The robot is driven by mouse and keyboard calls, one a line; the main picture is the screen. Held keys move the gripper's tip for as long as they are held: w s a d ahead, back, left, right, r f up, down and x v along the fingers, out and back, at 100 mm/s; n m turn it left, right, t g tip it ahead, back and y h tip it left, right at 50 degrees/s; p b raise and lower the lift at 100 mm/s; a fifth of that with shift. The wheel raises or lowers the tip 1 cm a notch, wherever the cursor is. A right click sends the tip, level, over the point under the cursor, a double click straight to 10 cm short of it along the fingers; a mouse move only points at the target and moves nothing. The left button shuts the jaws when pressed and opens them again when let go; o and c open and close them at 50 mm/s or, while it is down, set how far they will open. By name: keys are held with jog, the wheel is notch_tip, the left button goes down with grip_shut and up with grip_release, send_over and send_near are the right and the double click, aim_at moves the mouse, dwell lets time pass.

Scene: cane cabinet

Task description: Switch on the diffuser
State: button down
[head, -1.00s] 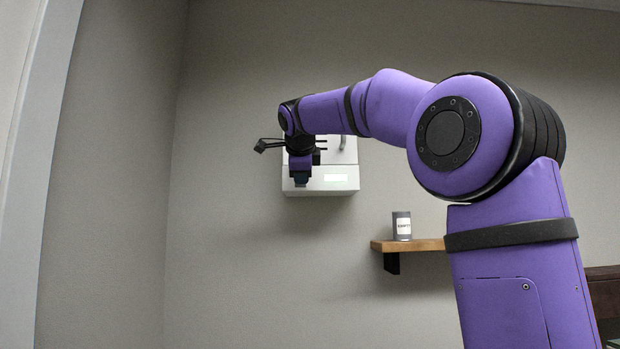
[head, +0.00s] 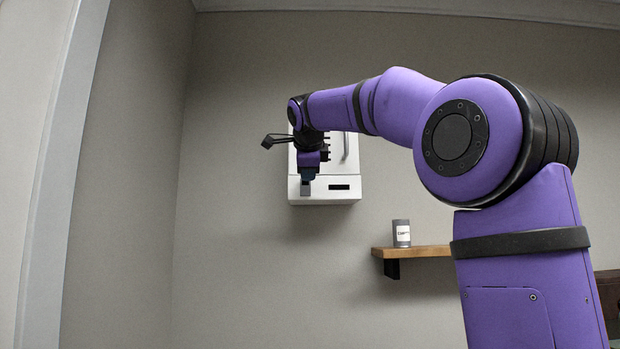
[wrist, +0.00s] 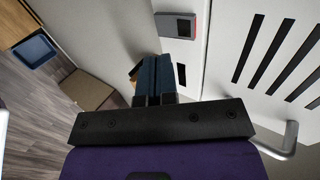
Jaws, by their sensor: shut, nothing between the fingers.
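The diffuser appears to be the white wall-mounted box (head: 350,172), partly hidden behind my arm in the head view. A dark display (head: 339,187) shows on its lower front. My gripper (head: 306,188) is shut and points down in front of the lower left of the box. In the wrist view, the shut fingers (wrist: 153,75) are beside a small dark rectangle (wrist: 181,73) on a white surface; I cannot tell whether they touch. A slotted white panel (wrist: 265,50) fills the right of that view. A grey, red-edged part with a dark window (wrist: 176,25) shows above the fingers.
A wooden shelf (head: 425,251) holding a grey labelled can (head: 401,233) is on the wall at the lower right. A blue-topped box (wrist: 33,49) stands on the floor in the wrist view. The wall below the white box is clear.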

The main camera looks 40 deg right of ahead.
jog(key=v, duration=0.9)
jog(key=shift+r, duration=0.15)
